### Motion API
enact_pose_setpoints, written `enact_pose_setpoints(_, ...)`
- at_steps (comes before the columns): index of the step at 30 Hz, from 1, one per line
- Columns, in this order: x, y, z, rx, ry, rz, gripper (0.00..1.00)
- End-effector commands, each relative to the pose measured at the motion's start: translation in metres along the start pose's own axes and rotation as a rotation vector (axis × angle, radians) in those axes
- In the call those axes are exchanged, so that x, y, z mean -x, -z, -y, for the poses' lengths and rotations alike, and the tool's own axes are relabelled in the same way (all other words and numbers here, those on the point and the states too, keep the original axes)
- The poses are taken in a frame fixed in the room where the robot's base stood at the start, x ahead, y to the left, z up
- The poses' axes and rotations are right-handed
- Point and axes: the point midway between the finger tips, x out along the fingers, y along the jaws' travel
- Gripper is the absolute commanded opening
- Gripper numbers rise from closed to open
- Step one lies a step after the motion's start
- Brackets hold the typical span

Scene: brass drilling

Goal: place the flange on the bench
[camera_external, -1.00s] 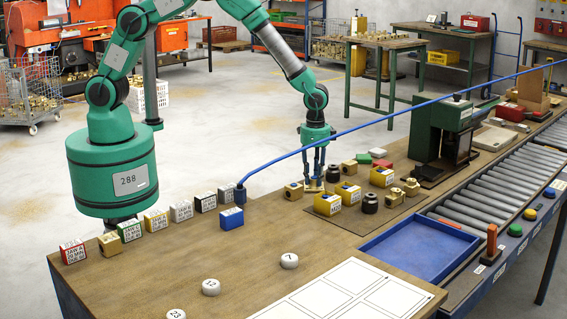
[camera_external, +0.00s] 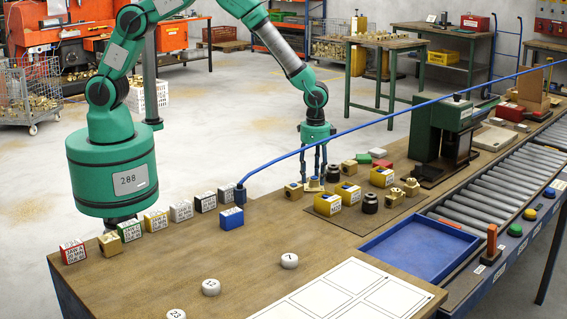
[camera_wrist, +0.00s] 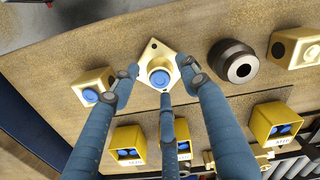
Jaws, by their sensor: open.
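The flange (camera_wrist: 160,72) is a pale brass, diamond-shaped plate with bolt holes and a raised blue-centred boss. In the wrist view it lies at the upper middle, between my gripper's fingertips. It appears to lie on the brown bench (camera_wrist: 75,60). In the external view the flange (camera_external: 314,186) is small and partly hidden under the fingers. My gripper (camera_external: 315,178) has three blue fingers pointing down over it and is open; in the wrist view my gripper (camera_wrist: 160,82) surrounds the flange. Whether a fingertip touches it, I cannot tell.
A brass block with a blue bore (camera_wrist: 93,92) is left of the flange. A dark round bushing (camera_wrist: 233,62) is right of it. Several yellow blocks (camera_external: 327,204) stand close by. A blue tray (camera_external: 440,246) and a blue hose (camera_external: 400,114) are near.

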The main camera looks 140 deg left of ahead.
Motion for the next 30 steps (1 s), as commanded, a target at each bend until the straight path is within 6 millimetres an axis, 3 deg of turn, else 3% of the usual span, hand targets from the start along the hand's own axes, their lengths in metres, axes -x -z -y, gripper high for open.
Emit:
enact_pose_setpoints(18, 0.092, 0.000, 0.000, 0.000, 0.000, -0.001, 0.45)
enact_pose_setpoints(24, 0.109, 0.000, 0.000, 0.000, 0.000, 0.000, 0.45)
enact_pose_setpoints(30, 0.114, 0.000, 0.000, 0.000, 0.000, 0.000, 0.45)
